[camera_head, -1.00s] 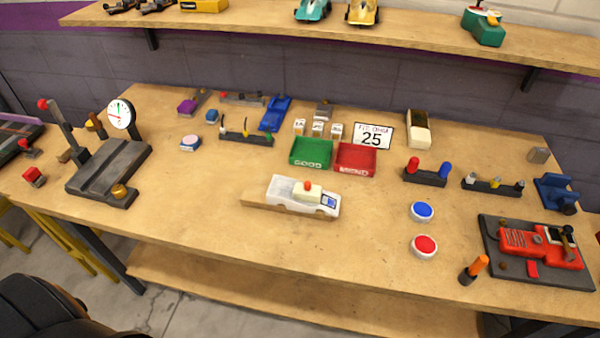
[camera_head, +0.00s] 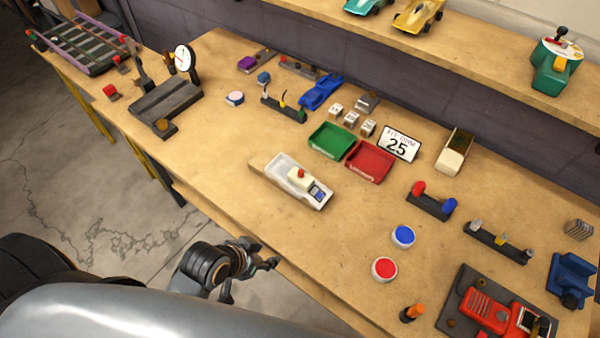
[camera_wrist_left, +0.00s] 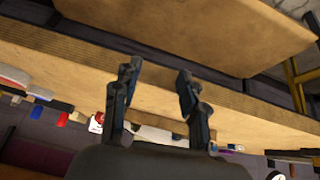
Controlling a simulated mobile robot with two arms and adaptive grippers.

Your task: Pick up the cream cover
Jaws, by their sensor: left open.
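A cream piece with a dark top (camera_head: 455,153) stands at the back right of the table, right of the "25" sign. I cannot tell for certain which of the two is the cream cover. My left gripper (camera_head: 250,277) is open and empty, off the table's front edge, well apart from both. Its two spread fingers also show in the left wrist view (camera_wrist_left: 156,78). My right gripper is not in view.
The table's front edge (camera_head: 250,232) lies close to my left gripper. A green tray (camera_head: 331,140) and a red tray (camera_head: 369,162) stand behind the car. Blue (camera_head: 403,236) and red (camera_head: 384,269) buttons are at the right. Bare tabletop lies in front of the car.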

